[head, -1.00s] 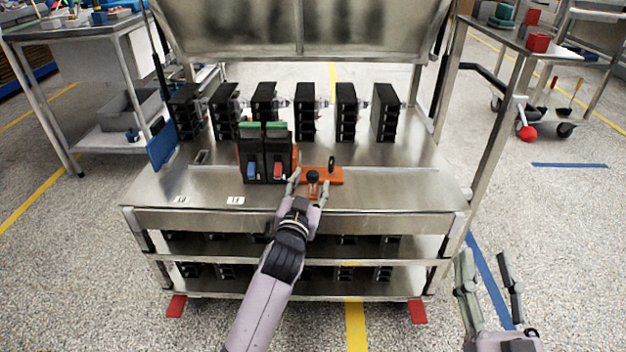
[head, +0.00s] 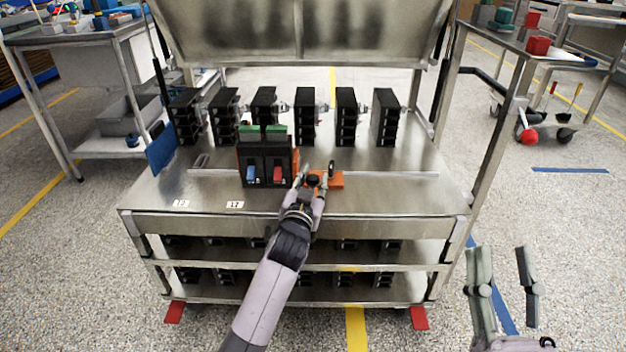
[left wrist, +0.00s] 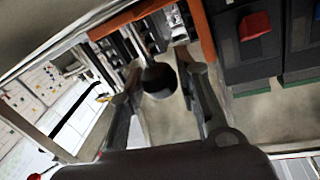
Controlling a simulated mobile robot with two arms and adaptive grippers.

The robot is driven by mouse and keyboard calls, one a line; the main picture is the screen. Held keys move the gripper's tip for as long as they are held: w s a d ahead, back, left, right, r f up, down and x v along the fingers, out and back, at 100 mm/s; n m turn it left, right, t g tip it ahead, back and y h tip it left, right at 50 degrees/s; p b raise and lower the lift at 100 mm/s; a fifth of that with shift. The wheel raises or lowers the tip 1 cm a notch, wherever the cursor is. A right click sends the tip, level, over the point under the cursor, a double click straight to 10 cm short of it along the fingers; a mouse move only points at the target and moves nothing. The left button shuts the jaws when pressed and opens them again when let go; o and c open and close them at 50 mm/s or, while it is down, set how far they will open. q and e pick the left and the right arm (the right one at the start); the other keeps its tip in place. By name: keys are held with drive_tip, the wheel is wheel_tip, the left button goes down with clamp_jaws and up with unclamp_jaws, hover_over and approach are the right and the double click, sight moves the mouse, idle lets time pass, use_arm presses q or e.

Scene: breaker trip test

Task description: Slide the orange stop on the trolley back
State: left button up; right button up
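The orange stop (head: 336,180) lies on the trolley's (head: 400,190) steel top, just right of the two-pole breaker block (head: 265,160). A black upright knob (head: 313,180) stands on the stop. My left gripper (head: 314,175) reaches over the stop with its fingers either side of the knob. In the left wrist view the knob (left wrist: 159,82) sits between the fingers, with gaps visible beside it, so the gripper looks open around it. Part of the stop is hidden by the fingers. My right gripper (head: 503,270) is open and empty, off the trolley's right side.
The breaker block, with a blue and a red lever, stands close left of my left gripper. Several black breakers (head: 306,115) line the back of the top. A raised steel panel (head: 300,30) stands behind them. The top's right front is clear.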

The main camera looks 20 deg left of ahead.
use_arm(q)
clamp_jaws()
idle(0.5)
